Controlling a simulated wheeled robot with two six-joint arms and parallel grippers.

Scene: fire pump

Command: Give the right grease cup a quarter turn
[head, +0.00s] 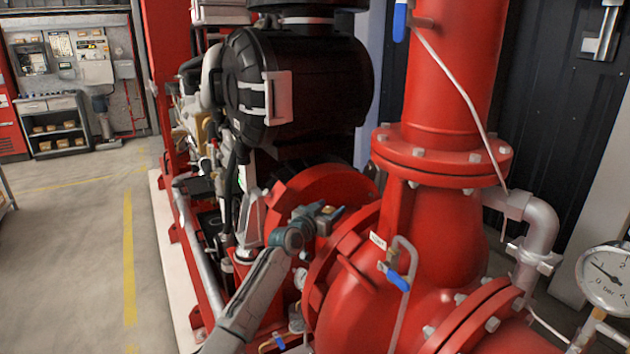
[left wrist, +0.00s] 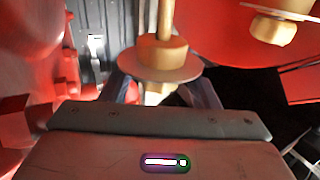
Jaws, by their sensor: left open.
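In the left wrist view a brass grease cup (left wrist: 158,58) with a thin stem and a wide round flange stands between the fingers of my left gripper (left wrist: 162,90). The fingers are open on either side of it, and the flange hides part of them. I cannot tell whether they touch it. A second brass grease cup (left wrist: 272,28) shows at the upper right. In the head view my left gripper (head: 326,214) is beside the red pump housing, with a small brass-coloured spot (head: 328,209) at its fingers. I cannot tell which cup that is. My right gripper is not in view.
The red pump casing (head: 440,240) and its flanged vertical pipe stand close right of my left gripper. A blue-handled valve (head: 397,280) and a pressure gauge (head: 606,276) are further right. The black engine part (head: 300,80) is behind. Free floor (head: 70,240) lies left.

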